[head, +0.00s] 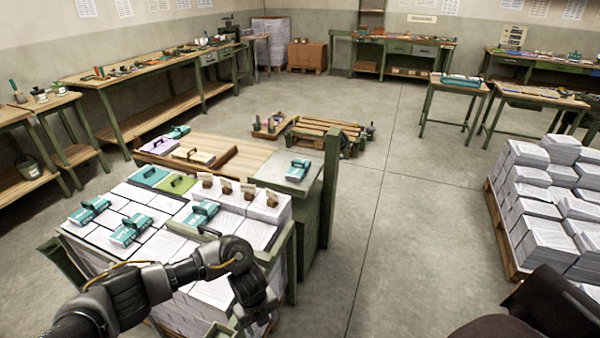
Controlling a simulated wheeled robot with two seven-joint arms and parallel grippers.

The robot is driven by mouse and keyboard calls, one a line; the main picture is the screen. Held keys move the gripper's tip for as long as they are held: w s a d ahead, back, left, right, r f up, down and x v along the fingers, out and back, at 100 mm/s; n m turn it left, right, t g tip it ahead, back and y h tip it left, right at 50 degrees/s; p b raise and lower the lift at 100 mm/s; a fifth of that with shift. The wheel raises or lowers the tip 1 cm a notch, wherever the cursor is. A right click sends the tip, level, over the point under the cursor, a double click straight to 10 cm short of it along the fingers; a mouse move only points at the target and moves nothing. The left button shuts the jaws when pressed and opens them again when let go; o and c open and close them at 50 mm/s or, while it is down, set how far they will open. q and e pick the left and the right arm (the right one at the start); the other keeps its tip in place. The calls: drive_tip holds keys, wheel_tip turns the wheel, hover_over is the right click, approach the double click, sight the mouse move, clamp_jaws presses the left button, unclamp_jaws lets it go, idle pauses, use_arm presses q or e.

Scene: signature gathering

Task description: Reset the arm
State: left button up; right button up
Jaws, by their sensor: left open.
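My left arm (135,292) is black and reaches in from the lower left over the front of a green-framed work table (68,262). It bends down at the table's front right corner. My left gripper (246,318) hangs low there, pointing down near the bottom edge of the picture. It is open, and I see nothing held in it. My right gripper is not in view.
A pallet of paper stacks (540,215) is at right. The floor (400,240) between is clear.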

use_arm(q)
drive_tip(key=s+d+f+n+h+b, duration=0.25)
drive_tip(key=d+f+n+h, duration=0.4)
drive_tip(key=f, duration=0.55)
drive_tip(key=s+a+f+n+t+y+b, duration=0.1)
drive_tip(key=s+a+f+n, duration=0.15)
drive_tip(key=f+n, duration=0.4)
drive_tip(key=s+a+f+n+t, duration=0.1)
drive_tip(key=s+a+f+n, duration=0.1)
drive_tip(key=s+f+n, duration=0.45)
drive_tip(key=s+a+f+n+y, duration=0.2)
drive_tip(key=s+a+f, duration=0.3)
drive_tip(key=s, duration=0.4)
drive_tip(key=s+a+f+n+y+b, duration=0.1)
drive_tip(key=s+a+f+n+y, duration=0.1)
drive_tip(key=s+a+f, duration=0.4)
drive_tip(key=s+a+f+n+y+b, duration=0.1)
drive_tip(key=s+a+f, duration=0.4)
drive_tip(key=s, duration=0.8)
drive_tip(key=a+n+y, duration=0.1)
drive_tip(key=a+n, duration=0.1)
drive_tip(key=a, duration=0.1)
drive_tip(key=shift+s+f+g, duration=0.2)
drive_tip(key=shift+s+g, duration=0.05)
drive_tip(key=shift+g, duration=0.15)
drive_tip(key=shift+n+y, duration=0.25)
